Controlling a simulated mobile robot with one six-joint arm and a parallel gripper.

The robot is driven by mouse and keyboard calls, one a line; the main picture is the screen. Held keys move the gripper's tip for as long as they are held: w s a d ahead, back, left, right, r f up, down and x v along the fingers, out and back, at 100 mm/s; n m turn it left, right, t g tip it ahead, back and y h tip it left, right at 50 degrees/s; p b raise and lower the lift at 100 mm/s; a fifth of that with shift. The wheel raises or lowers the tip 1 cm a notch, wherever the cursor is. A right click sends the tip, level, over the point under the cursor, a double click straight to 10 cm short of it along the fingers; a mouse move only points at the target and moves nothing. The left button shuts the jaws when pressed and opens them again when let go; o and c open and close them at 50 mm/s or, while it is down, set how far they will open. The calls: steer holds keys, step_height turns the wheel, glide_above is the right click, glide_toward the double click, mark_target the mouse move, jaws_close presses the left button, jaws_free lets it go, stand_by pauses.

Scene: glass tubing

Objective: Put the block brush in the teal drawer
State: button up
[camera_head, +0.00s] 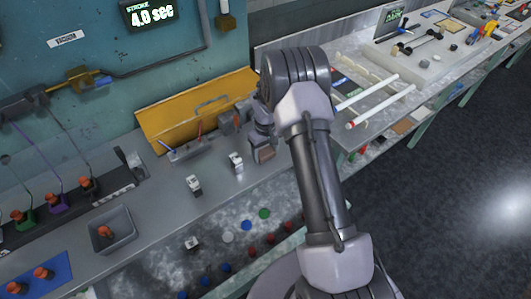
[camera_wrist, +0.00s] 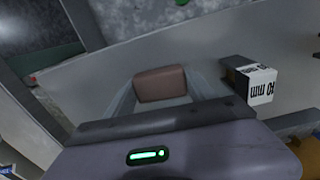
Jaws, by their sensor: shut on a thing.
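My gripper (camera_wrist: 160,92) is shut on a brown, rounded block, which I take to be the block brush (camera_wrist: 160,84). The block sits between the two pale fingers in the wrist view, with the grey bench behind it. In the head view a brownish block face (camera_head: 265,153) shows at the end of my arm, over the right part of the grey bench. The arm hides part of the gripper there. I cannot make out a teal drawer in either view.
Small similar blocks (camera_head: 194,186) stand on the bench (camera_head: 150,215). A grey tray (camera_head: 125,247) and blue mat (camera_head: 45,272) are left. White tubes (camera_head: 380,106) lie on the right bench.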

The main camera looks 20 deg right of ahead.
steer(key=shift+f, duration=0.25)
steer(key=o, duration=1.5)
steer(key=shift+c, duration=0.2)
